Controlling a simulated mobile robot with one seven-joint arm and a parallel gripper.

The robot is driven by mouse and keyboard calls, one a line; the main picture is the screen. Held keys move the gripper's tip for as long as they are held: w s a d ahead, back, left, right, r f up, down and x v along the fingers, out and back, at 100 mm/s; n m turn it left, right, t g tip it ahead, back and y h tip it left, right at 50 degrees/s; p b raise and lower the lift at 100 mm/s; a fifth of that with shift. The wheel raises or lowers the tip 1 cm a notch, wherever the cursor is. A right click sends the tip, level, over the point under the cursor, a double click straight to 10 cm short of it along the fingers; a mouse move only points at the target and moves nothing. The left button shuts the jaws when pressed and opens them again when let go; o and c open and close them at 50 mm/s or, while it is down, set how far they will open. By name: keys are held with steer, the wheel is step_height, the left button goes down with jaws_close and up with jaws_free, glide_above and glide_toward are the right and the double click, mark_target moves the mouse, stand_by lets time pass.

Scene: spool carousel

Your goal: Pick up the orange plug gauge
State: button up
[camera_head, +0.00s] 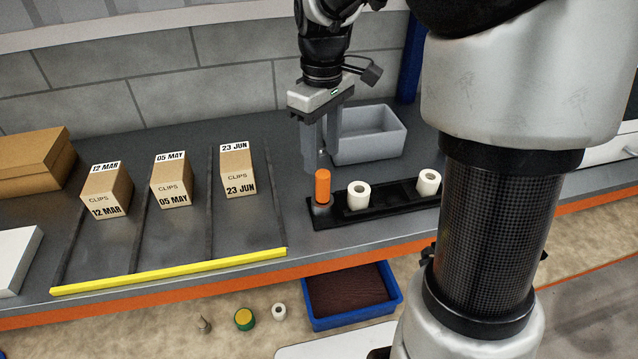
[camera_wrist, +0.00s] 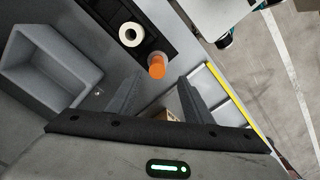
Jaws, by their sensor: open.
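The orange plug gauge (camera_head: 323,187) stands upright at the left end of a black holder (camera_head: 330,219) on the grey bench. It also shows in the wrist view (camera_wrist: 156,68), beyond the fingertips. My gripper (camera_head: 319,158) is open and empty, pointing down just above and behind the gauge in the head view. In the wrist view its two fingers (camera_wrist: 160,95) are spread apart, and the gauge lies ahead of them, not between them. The gauge's lower end is hidden in the holder.
Two white spools (camera_head: 358,195) (camera_head: 428,182) sit in the same holder. A grey bin (camera_head: 370,135) stands behind it. Several clips boxes (camera_head: 171,181) stand in lanes at left, behind a yellow strip (camera_head: 170,271). A blue tray (camera_head: 350,296) lies below the bench edge.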

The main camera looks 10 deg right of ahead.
mark_target(323, 174)
steer(key=f, duration=0.4)
steer(key=f+b, duration=0.1)
steer(key=f, duration=0.4)
steer(key=shift+w+d, duration=0.15)
steer(key=shift+d, duration=0.05)
steer(key=shift+r, duration=0.1)
steer(key=shift+c, duration=0.4)
jaws_close()
